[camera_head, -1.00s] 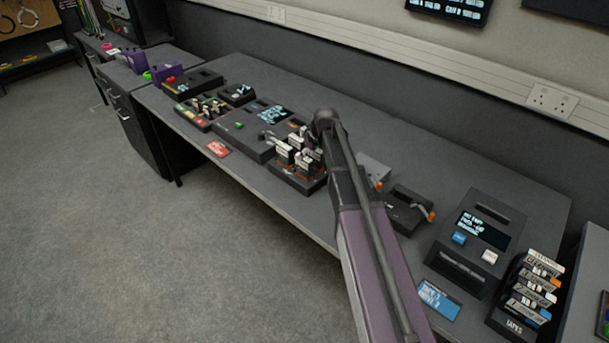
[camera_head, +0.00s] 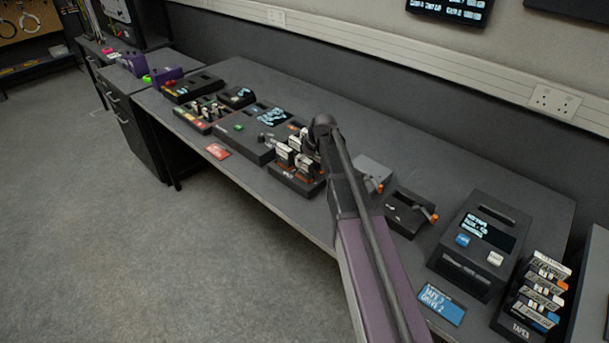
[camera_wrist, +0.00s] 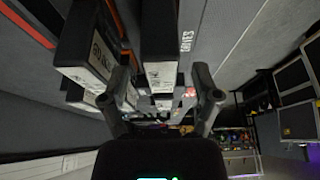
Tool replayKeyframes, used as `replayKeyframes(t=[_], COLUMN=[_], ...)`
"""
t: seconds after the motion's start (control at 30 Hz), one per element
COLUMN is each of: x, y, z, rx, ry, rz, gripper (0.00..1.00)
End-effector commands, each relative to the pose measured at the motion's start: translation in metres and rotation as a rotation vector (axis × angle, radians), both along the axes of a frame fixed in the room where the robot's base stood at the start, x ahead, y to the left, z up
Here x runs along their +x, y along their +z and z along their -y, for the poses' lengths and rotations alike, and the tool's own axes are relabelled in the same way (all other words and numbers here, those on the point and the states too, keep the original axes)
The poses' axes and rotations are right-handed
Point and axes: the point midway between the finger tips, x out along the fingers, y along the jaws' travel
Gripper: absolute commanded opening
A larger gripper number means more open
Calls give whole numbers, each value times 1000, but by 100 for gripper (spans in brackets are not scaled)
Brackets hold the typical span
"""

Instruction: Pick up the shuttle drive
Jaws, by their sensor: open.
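Several dark drives with white labels stand in a rack (camera_head: 296,190) in the middle of the bench. In the wrist view one drive (camera_wrist: 160,76) shows its white label between the fingers of my gripper (camera_wrist: 163,88), with no visible contact. A second drive (camera_wrist: 88,58) stands to the left, outside the left finger, its label lettering blurred. I cannot tell which one is the shuttle drive. My gripper is open and empty. In the head view it is mostly hidden at the rack, behind my wrist and arm.
Left of the rack are a console (camera_head: 250,138) and small dark units. To the right are a box with an orange-tipped lever (camera_head: 408,212), a tape machine (camera_head: 478,246) and a tape rack (camera_head: 532,296). The wall stands behind; bare bench lies along the back.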

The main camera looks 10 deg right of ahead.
Motion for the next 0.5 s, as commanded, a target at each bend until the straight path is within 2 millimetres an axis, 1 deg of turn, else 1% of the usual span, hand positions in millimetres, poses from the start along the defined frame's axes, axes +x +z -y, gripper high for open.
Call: replayKeyframes(t=[0.03, 0.2, 0.33, 0.5], x=[2, 5, 8, 10], y=[-8, -22, -30, -34], z=[-1, -5, -7, -8], rx=[0, 0, 0, 0], ry=[0, 0, 0, 0], rz=[0, 0, 0, 0], gripper=[80, 80, 80, 80])
